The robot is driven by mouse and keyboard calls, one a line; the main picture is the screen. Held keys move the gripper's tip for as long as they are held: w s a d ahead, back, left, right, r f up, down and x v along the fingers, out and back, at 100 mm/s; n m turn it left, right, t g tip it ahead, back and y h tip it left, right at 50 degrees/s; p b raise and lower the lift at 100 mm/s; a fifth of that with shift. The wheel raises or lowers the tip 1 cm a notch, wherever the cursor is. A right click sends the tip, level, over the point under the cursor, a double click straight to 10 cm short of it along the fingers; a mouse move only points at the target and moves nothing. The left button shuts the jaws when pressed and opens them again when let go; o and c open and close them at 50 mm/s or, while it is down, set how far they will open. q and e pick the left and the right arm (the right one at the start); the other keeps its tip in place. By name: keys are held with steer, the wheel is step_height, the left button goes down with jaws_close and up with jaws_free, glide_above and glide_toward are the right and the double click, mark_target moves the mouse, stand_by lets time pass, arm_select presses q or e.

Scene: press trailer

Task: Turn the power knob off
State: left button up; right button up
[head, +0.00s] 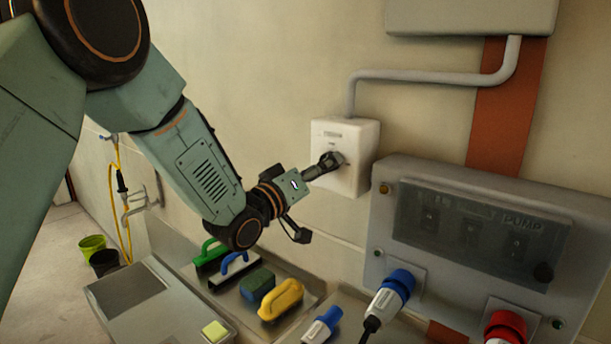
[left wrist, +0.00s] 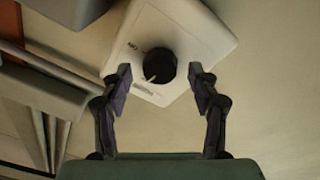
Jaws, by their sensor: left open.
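The power knob (left wrist: 159,65) is a round black dial with a light pointer mark on the face of a white wall box (head: 362,140). In the left wrist view the mark points to the lower left, and small print sits beside the knob. My left gripper (left wrist: 160,79) is open, with one fingertip on each side of the knob in that view. My right gripper is not in view.
A grey pump panel (head: 400,215) with blue (head: 398,285) and red (head: 507,328) plugs stands right of the box. A grey conduit (head: 430,76) runs up from the box.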

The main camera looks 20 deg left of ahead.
arm_select(q)
steer(key=v, duration=1.1)
steer(key=shift+s, duration=0.15)
